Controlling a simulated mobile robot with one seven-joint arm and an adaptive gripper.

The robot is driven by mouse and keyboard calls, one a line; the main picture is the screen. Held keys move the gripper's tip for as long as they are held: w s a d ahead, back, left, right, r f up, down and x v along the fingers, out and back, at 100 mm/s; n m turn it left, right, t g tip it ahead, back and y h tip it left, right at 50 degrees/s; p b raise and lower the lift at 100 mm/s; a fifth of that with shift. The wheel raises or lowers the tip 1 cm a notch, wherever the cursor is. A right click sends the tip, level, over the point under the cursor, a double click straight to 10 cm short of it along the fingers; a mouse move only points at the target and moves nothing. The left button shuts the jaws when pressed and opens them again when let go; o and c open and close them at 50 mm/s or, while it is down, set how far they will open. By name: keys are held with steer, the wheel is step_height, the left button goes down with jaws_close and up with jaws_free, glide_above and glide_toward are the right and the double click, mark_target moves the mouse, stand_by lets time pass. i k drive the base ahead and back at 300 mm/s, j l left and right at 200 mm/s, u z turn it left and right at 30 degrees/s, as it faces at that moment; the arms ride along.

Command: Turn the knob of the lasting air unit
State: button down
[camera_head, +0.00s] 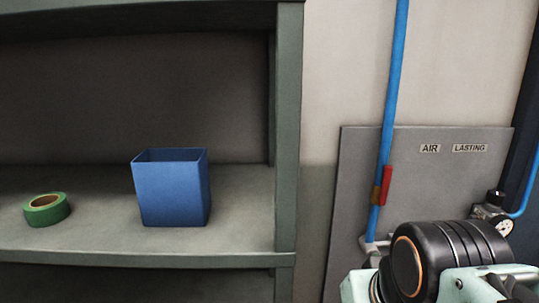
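The air unit (490,214) is at the right edge on a grey panel (440,185) with labels reading AIR and LASTING. Its small black knob (495,197) points up, above a round dial gauge (505,226). The lower part of the unit is hidden behind my arm. A black and mint-green part of my arm fills the lower right, in front of the panel. The fingers of my gripper do not show, so its place relative to the knob cannot be seen.
A blue pipe (394,80) with a red lever (386,186) runs down the panel, left of the unit. A thin blue hose (529,190) is at the right edge. A grey shelf (90,245) on the left holds a blue bin (173,193) and green tape (47,214).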

mark_target(495, 197)
steer(key=z, duration=1.3)
